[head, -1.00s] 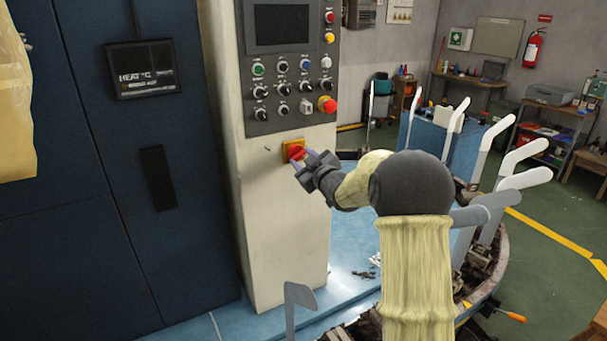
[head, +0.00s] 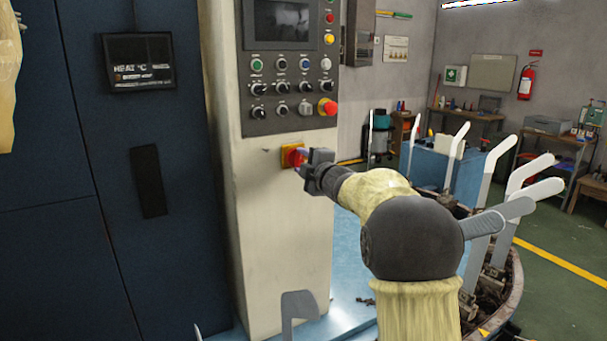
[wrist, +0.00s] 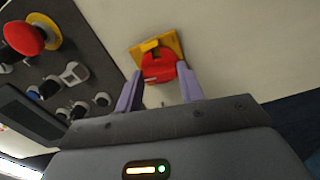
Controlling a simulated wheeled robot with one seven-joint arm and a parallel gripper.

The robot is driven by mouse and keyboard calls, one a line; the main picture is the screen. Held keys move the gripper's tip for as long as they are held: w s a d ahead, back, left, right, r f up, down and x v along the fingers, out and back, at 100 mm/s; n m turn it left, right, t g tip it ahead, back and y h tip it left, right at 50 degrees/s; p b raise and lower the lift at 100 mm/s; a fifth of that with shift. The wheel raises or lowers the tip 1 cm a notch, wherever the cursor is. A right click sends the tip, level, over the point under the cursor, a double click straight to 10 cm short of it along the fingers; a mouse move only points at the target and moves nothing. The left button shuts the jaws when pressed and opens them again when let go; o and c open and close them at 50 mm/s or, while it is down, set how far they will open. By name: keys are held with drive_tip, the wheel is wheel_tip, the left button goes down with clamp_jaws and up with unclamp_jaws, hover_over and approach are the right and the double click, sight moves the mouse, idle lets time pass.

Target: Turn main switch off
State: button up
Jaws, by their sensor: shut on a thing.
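The main switch is a red rotary knob (head: 291,157) on a yellow square plate, on the cream column below the button panel. In the wrist view the red knob (wrist: 158,67) sits between my two purple fingers, against its yellow plate (wrist: 172,42). My gripper (head: 301,160) is at the switch from the right, and in the wrist view its fingertips (wrist: 159,72) are shut on the knob's sides. In the head view the fingers partly hide the knob's right side, and its exact turn angle is hard to tell.
The dark button panel (head: 292,85) above carries several knobs and a red mushroom button (head: 327,107), close over my gripper. A dark blue cabinet (head: 60,240) stands left. Pale upright paddles (head: 490,165) ring the machine at right. The column face below the switch is bare.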

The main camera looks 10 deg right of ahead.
drive_tip(key=shift+f+n+b, duration=0.1)
drive_tip(key=shift+n+b, duration=0.5)
drive_tip(key=shift+n, duration=0.4)
drive_tip(key=o, duration=1)
drive_tip(key=shift+s, duration=0.1)
drive_tip(key=b+v, duration=0.2)
drive_tip(key=v, duration=1.5)
drive_tip(key=shift+s, duration=0.1)
